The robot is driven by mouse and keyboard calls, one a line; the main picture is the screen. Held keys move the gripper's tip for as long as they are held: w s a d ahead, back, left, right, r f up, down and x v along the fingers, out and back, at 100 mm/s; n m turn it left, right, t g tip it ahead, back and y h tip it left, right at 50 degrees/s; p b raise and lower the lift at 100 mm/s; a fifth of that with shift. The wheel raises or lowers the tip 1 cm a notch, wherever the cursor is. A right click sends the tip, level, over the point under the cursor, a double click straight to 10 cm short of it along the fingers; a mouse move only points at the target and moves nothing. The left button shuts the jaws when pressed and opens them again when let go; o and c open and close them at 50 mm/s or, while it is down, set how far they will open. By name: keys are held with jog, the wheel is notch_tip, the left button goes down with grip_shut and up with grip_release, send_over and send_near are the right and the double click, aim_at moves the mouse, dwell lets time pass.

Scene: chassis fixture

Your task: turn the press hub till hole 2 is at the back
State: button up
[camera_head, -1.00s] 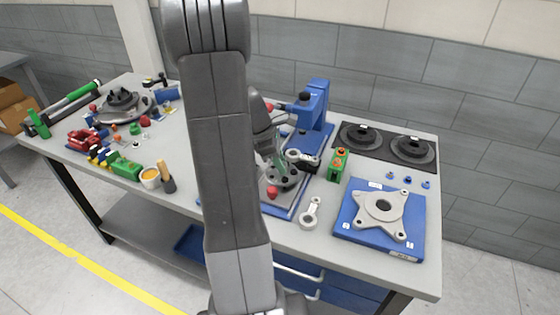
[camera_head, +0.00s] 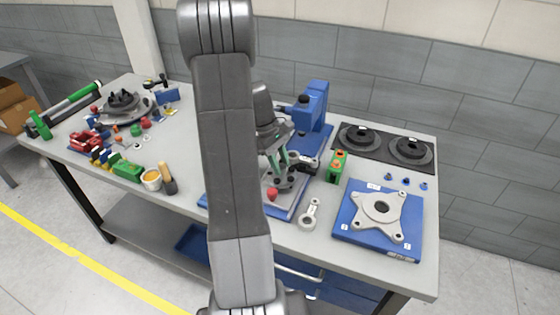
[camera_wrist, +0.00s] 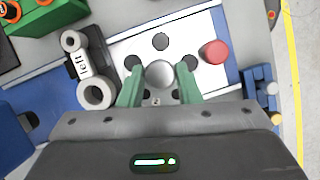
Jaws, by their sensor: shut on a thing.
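The press hub (camera_head: 284,181) is a round grey part with dark holes around a central boss, on the press base; it also shows in the wrist view (camera_wrist: 160,41). My gripper (camera_head: 281,168) points down over it. In the wrist view, the green fingers of my gripper (camera_wrist: 160,88) stand on either side of the round grey boss (camera_wrist: 160,73) and are shut on it. A small mark, perhaps a 2, shows between the fingers (camera_wrist: 155,101). The other hole numbers are not readable, and my gripper hides the hub's lower part in the wrist view.
A red button (camera_wrist: 215,52) sits close beside the hub. A link marked "left" (camera_wrist: 96,93) lies on the other side. The blue press column (camera_head: 313,104) rises behind.

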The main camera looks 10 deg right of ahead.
jog(key=m+y, duration=0.1)
jog(key=m, duration=0.2)
jog(key=m+g+y, duration=0.1)
jog(key=m, duration=0.3)
jog(key=shift+w+d+p, duration=0.1)
jog(key=shift+d+p, duration=0.05)
jog(key=shift+p, duration=0.15)
jog(key=shift+y, duration=0.3)
jog(key=o, duration=1)
jog(key=shift+c, duration=0.2)
jog(key=b+v, duration=0.1)
jog(key=v, duration=1.2)
jog(key=shift+w+r+b, duration=0.15)
jog(key=shift+r+b, duration=0.2)
jog(key=shift+r, duration=0.05)
